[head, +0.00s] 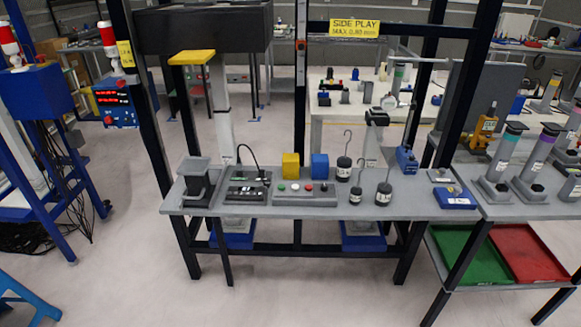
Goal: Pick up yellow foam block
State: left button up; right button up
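A yellow foam block (290,166), shaped like a cube, stands upright at the back of the grey workbench (410,205), near its middle. A blue block (320,167) of similar size stands just to its right, with a small gap between them. The front and top of the yellow block are visible, and its lowest part is partly hidden behind a grey button box. Neither of my grippers shows in the head view.
The button box (303,198) lies in front of the blocks. Hooked black weights (383,194) stand to the right. A black device with a cable (247,190) and a dark grey stand (196,184) are left. Dark frame posts (300,70) rise behind the bench. Floor in front is clear.

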aim_at(290, 161)
jog(key=i+l+u, duration=0.15)
jog(key=l, duration=0.2)
jog(key=i+l+u, duration=0.1)
jog(key=i+l, duration=0.15)
jog(key=i+l+u, duration=0.15)
jog(key=l, duration=0.35)
